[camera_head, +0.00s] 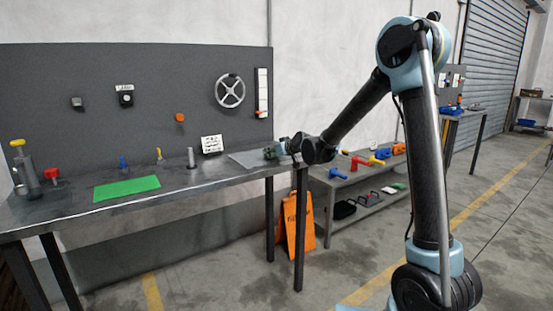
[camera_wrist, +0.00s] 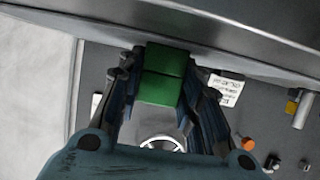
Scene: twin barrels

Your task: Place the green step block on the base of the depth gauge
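The green step block (camera_wrist: 162,75) shows in the wrist view between the two fingers of my gripper (camera_wrist: 160,88), with a step line across it. The fingers lie against its sides, and my gripper appears shut on it. In the head view my gripper (camera_head: 276,152) is at the right end of the workbench, with the dark green block (camera_head: 270,153) just visible at its tip. A thin light grey plate (camera_head: 244,160) lies at that end. I cannot tell for sure which thing is the depth gauge; its base is not clearly identifiable.
The workbench (camera_head: 215,178) also carries a green mat (camera_head: 127,188), a silver post (camera_head: 191,158) and a red knob (camera_head: 52,175). A handwheel (camera_head: 230,91) hangs on the dark back panel. An orange sign (camera_head: 297,225) stands below, beside a low shelf (camera_head: 350,178) with tools.

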